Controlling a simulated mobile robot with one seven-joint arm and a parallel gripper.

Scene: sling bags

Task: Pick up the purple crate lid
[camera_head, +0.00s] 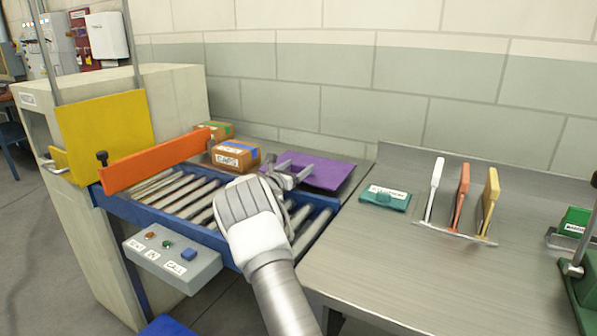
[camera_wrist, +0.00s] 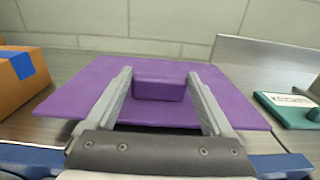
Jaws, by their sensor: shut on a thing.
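The purple crate lid (camera_head: 322,172) lies at the far end of the roller conveyor, by the wall in the head view. In the wrist view the purple lid (camera_wrist: 235,97) is a flat sheet with a raised block handle (camera_wrist: 158,87) in its middle. My gripper (camera_head: 290,170) reaches over the lid's near left part. In the wrist view my gripper (camera_wrist: 160,90) has one finger on each side of the handle, shut on it. Whether the lid is clear of the surface under it I cannot tell.
A cardboard box with blue tape (camera_head: 236,155) stands just left of the lid. An orange bar (camera_head: 155,162) crosses the conveyor (camera_head: 165,193). A teal item (camera_head: 385,198) lies right on the metal table (camera_head: 400,255), near several upright coloured paddles (camera_head: 462,195).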

